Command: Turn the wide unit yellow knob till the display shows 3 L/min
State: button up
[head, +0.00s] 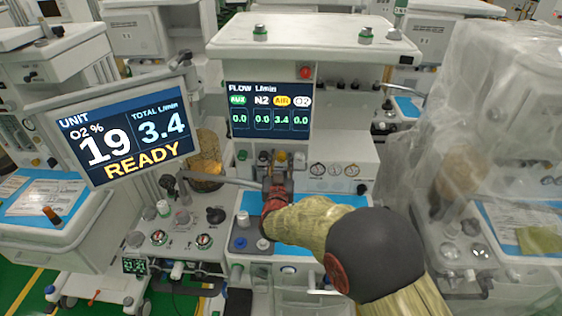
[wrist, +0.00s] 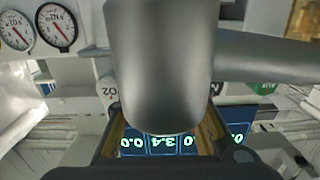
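The wide unit's flow display (head: 267,108) reads 3.4 under the yellow AIR label and 0.0 in the other columns. It shows upside down in the wrist view (wrist: 161,144). The yellow knob (head: 282,156) is a small patch of colour in the knob row below the display, mostly behind my gripper. My gripper (head: 277,165) points at this row, at the yellow knob as far as I can see. In the wrist view a large grey body hides the fingertips and the knob, so contact and finger opening cannot be told.
A tilted screen (head: 122,132) at the left shows total 3.4 L/min, O2 19 % and READY. A grey bent tube (head: 222,182) runs from the left to beside my gripper. Round gauges (head: 335,169) sit right of the knobs. A plastic-covered cart (head: 490,130) stands at the right.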

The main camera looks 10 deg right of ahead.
jog(key=shift+w, duration=0.15)
jog(key=shift+c, duration=1)
grip_shut()
jog(key=shift+f+m+b, duration=0.15)
jog(key=shift+m+b, duration=0.75)
jog(key=shift+b, duration=0.15)
jog(key=shift+m+b, duration=0.45)
jog(key=shift+m, duration=0.25)
jog(key=shift+o, duration=1)
grip_release()
